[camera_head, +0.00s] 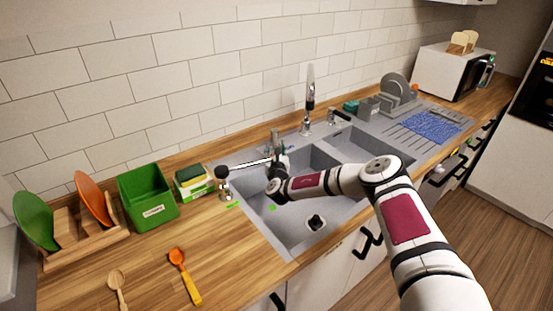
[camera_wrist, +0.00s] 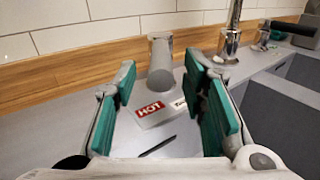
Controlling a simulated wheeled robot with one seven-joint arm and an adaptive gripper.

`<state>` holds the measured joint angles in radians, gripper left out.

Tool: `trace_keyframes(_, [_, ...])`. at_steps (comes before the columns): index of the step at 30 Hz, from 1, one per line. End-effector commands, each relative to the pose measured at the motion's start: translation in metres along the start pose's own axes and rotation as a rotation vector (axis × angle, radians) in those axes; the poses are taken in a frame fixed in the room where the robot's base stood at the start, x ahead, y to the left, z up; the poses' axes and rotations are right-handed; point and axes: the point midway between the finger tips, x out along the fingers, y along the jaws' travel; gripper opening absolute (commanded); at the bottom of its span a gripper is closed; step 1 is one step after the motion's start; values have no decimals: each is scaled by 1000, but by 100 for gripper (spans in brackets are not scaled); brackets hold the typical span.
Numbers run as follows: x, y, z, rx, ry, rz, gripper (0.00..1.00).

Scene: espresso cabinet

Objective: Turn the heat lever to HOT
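A red HOT label (camera_wrist: 149,109) lies below the lever end, beside a white label (camera_wrist: 178,103) partly hidden by the right finger. A dark pointer mark (camera_wrist: 157,146) lies nearer me.
The grey double sink (camera_head: 300,232) lies under my arm. The tap (camera_head: 309,100) stands behind it. A sponge box (camera_head: 193,180), a green bin (camera_head: 147,197) and a plate rack (camera_head: 88,240) stand to the left. A tiled wall is close behind.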

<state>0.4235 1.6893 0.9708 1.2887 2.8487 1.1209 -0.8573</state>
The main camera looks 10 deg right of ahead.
Motion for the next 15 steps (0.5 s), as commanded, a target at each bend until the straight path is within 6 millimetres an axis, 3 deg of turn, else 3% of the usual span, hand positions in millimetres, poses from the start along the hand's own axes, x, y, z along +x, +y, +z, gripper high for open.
trace_keyframes(15, [-88,0,0,-1,2,1,39])
